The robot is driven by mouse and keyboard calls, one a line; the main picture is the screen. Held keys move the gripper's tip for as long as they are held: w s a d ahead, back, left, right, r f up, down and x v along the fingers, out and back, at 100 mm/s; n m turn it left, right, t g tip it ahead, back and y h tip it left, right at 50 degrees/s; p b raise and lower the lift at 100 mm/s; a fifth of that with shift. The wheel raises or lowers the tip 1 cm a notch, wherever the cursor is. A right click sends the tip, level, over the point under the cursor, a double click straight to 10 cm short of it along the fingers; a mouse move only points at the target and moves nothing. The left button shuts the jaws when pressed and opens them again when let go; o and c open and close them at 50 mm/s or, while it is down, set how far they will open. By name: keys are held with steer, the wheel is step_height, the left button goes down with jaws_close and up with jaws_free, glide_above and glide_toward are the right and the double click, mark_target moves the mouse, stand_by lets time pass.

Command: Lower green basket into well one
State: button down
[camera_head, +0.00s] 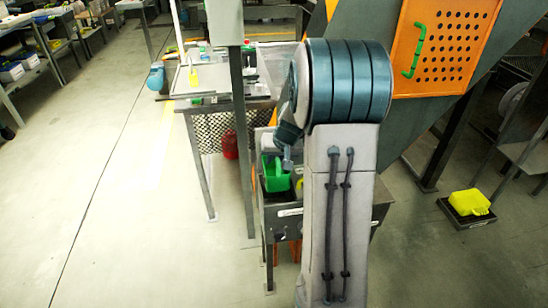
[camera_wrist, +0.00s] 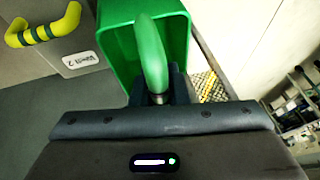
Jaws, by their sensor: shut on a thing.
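The green basket (camera_head: 275,181) shows left of my arm in the head view, at the top of a grey metal well unit (camera_head: 287,228). In the wrist view the green basket (camera_wrist: 118,42) fills the top middle, and my gripper (camera_wrist: 158,88) is shut on its curved green handle (camera_wrist: 151,50). A label (camera_wrist: 82,60) on a grey surface to the left seems to end in 2. A yellow handle with dark green bands (camera_wrist: 45,27) stands beside it. The opening of well one and the basket's bottom are hidden, so I cannot tell how deep the basket sits.
An orange perforated panel (camera_head: 448,45) with a green handle is at the upper right. A grey post (camera_head: 241,140) stands left of the unit, near a mesh-sided table (camera_head: 212,103) with a red can (camera_head: 230,145) below. A yellow object (camera_head: 469,203) lies at right. The left floor is clear.

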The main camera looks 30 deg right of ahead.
step_height(320, 180, down, 6)
steer(key=b, duration=0.4)
steer(key=shift+r, duration=0.15)
step_height(320, 180, down, 3)
steer(key=b, duration=0.3)
steer(key=shift+f, duration=0.2)
steer(key=shift+s+f+b, duration=0.1)
steer(key=shift+f+b, duration=1.1)
steer(key=shift+b, duration=0.35)
stand_by(0.5)
steer(key=c, duration=1)
jaws_free()
steer(key=shift+d, duration=0.1)
steer(key=shift+o, duration=0.2)
steer(key=shift+r+p, duration=0.65)
steer(key=shift+r, duration=0.2)
steer(key=shift+o, duration=0.2)
step_height(320, 180, up, 2)
steer(key=shift+r+p, duration=0.2)
steer(key=shift+p, duration=0.5)
steer(key=shift+r+p, duration=2.05)
steer(key=shift+r, duration=0.95)
